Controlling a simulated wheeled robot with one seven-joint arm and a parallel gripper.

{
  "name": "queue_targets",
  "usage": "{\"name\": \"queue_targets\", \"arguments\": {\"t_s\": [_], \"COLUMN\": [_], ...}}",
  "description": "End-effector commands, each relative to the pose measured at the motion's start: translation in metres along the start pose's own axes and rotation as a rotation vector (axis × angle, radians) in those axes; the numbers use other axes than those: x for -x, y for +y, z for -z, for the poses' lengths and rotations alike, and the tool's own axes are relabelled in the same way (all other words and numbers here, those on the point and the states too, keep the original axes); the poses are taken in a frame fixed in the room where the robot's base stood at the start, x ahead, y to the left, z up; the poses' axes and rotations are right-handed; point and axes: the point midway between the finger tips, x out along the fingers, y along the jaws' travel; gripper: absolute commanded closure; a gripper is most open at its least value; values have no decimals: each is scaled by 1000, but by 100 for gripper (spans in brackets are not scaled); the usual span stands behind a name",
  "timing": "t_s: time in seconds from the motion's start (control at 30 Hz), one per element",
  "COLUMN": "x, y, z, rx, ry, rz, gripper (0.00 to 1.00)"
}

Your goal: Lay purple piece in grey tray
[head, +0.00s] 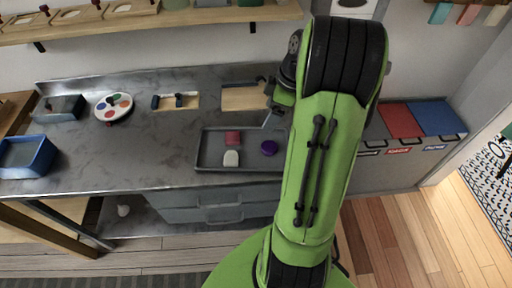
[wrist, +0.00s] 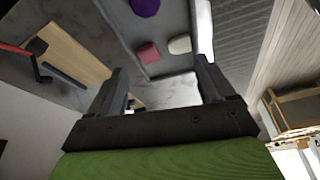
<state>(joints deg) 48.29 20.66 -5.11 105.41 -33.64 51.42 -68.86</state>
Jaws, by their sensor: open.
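The purple piece (head: 269,147) is a small round shape lying inside the grey tray (head: 209,150), toward its right side. It also shows at the top edge of the wrist view (wrist: 145,6), partly cut off. A red piece (head: 232,137) and a white piece (head: 231,158) lie in the same tray, left of the purple one. My gripper (wrist: 163,85) is open and empty, its two fingers apart above the counter near the tray's back edge. In the head view my arm hides the tray's right end and most of the gripper.
On the grey counter (head: 140,150) are a wooden board (head: 244,98), a wooden holder with tools, a paint palette (head: 114,106) and a grey bin (head: 58,108). A blue box (head: 27,155) is at far left. Red and blue panels (head: 437,118) lie right. Counter left of the tray is clear.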

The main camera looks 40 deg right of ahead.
Motion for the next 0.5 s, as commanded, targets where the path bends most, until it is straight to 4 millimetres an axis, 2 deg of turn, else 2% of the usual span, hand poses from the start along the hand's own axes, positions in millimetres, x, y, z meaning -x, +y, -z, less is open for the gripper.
{"name": "queue_targets", "arguments": {"t_s": [0.03,0.1,0.17,0.2,0.3,0.4,0.5], "x": [15,30,42,49,62,68,68], "y": [-24,-60,-94,-119,-179,-224,-247], "z": [33,65,85,94,102,92,79], "rx": [-32,-119,-198,-254,-394,-527,-626], "ry": [-19,-37,-39,-34,9,75,132], "rz": [-32,-75,-119,-150,-223,-272,-296], "gripper": [18,18,18,18,18,18,18]}}
